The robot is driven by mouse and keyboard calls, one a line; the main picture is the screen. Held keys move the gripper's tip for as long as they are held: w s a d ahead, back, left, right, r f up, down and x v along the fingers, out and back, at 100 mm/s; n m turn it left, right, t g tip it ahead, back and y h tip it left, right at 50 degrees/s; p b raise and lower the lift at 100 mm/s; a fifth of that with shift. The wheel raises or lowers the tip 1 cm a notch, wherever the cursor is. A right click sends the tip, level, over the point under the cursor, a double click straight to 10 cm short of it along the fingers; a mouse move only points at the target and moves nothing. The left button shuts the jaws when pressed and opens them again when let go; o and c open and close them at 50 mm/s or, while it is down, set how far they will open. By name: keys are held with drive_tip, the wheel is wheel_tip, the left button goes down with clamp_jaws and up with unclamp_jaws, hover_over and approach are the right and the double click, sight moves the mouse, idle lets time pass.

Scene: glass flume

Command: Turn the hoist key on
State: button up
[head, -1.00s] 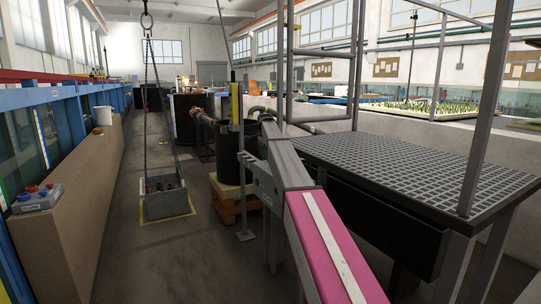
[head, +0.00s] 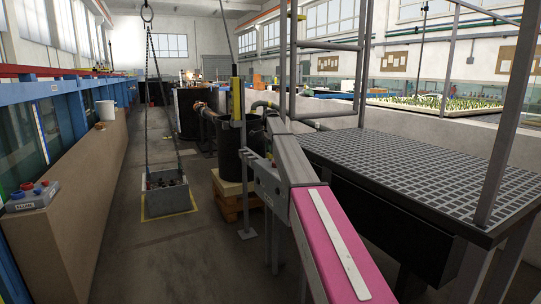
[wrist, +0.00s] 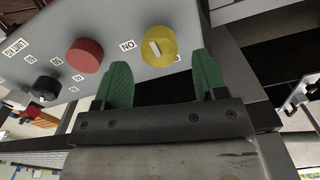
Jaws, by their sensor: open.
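In the wrist view a grey control panel (wrist: 115,25) fills the top left. It carries a yellow round knob (wrist: 165,38) with a pale bar across its face, a red round button (wrist: 83,55) and a black knob (wrist: 45,88). A label near the yellow knob reads ON, upside down. The yellow knob appears to be the hoist key. My gripper (wrist: 160,60) is open, its two green fingers empty. The yellow knob lies between and beyond the fingertips; contact cannot be told.
A grey bin (head: 165,201) hangs by chains low over a yellow floor marking on the left. A grey box with red and blue buttons (head: 32,196) sits on the left ledge. A black grated platform (head: 420,165) stands at right.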

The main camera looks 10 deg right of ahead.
drive_tip(key=shift+f, duration=1.55)
drive_tip(key=c, duration=0.9)
